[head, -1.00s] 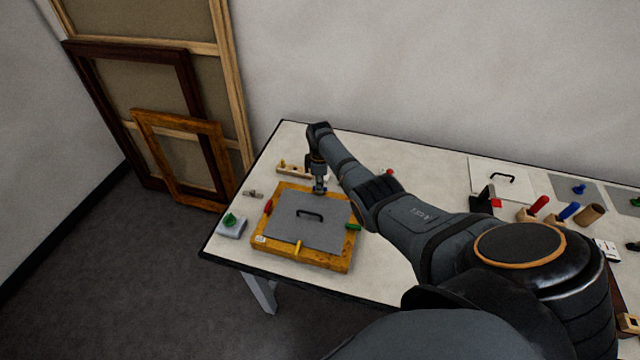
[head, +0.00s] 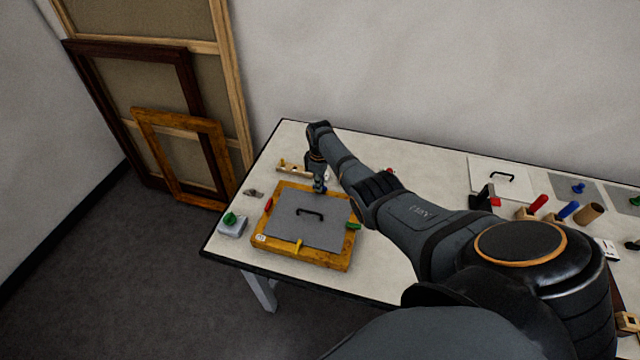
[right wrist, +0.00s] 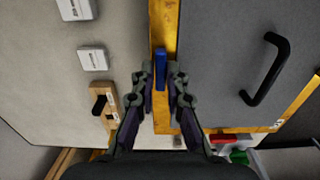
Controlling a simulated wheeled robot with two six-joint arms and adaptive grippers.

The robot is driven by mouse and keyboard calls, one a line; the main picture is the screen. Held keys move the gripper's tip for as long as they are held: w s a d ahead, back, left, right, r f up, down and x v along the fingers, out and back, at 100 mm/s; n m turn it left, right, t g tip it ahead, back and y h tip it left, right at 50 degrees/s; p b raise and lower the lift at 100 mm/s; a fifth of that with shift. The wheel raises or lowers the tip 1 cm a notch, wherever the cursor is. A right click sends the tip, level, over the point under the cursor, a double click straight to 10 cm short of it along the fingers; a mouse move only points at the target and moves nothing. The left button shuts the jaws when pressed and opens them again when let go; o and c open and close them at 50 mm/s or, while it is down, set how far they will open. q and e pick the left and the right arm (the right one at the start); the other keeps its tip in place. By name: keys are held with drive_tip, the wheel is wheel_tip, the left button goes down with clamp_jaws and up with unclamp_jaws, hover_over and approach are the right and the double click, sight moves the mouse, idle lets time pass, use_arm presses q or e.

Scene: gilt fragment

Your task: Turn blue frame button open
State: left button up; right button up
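The wooden frame (head: 275,253) lies on the table with a grey back panel (head: 290,228) inside it. The blue frame button (right wrist: 161,68) sits on the frame's far bar, lying lengthwise along it in the right wrist view. My right gripper (head: 319,189) points down over this bar and hides most of the button in the head view. In the right wrist view its two fingertips (right wrist: 162,75) are on either side of the button, with narrow gaps visible; I cannot tell whether they touch it. My left gripper is out of view.
The frame also carries a red button (head: 268,204), a yellow button (head: 298,246) and a green button (head: 353,226). A black handle (head: 309,212) rises from the panel. A wooden block (right wrist: 104,103) stands beside the far bar. A grey box with a green knob (head: 231,222) is at left.

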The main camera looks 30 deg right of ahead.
drive_tip(key=o, duration=0.4)
drive_tip(key=shift+c, duration=0.2)
wheel_tip(320, 180, up, 12)
idle(0.6)
